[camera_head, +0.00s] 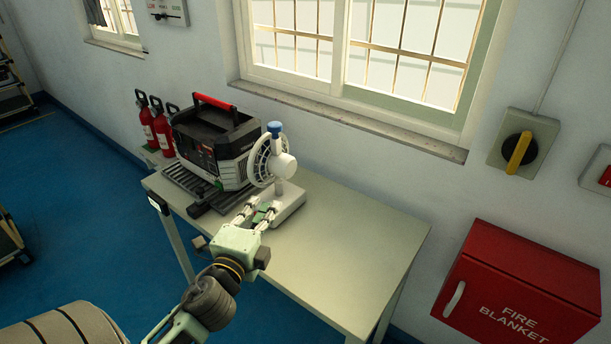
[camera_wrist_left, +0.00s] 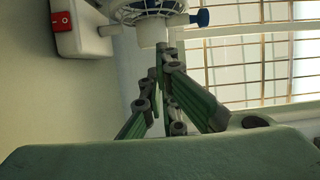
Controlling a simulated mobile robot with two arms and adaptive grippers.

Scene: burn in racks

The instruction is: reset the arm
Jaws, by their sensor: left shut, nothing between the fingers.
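My left arm reaches in from the lower left of the head view. My left gripper (camera_head: 262,207) is shut and empty over the table, just in front of the white fan's base. Its closed fingers also show in the left wrist view (camera_wrist_left: 163,62), with the fan (camera_wrist_left: 150,28) beyond them. I cannot tell whether the fingers touch the fan. The white fan (camera_head: 282,165) has a round grille and a blue knob, and stands upright on the table. My right gripper is not in view.
The table (camera_head: 345,255) is bare on its right side. A grey and black machine with a red handle (camera_head: 215,140) stands left of the fan. Red fire extinguishers (camera_head: 160,130) stand behind it. A red fire blanket box (camera_head: 520,290) hangs on the wall at right.

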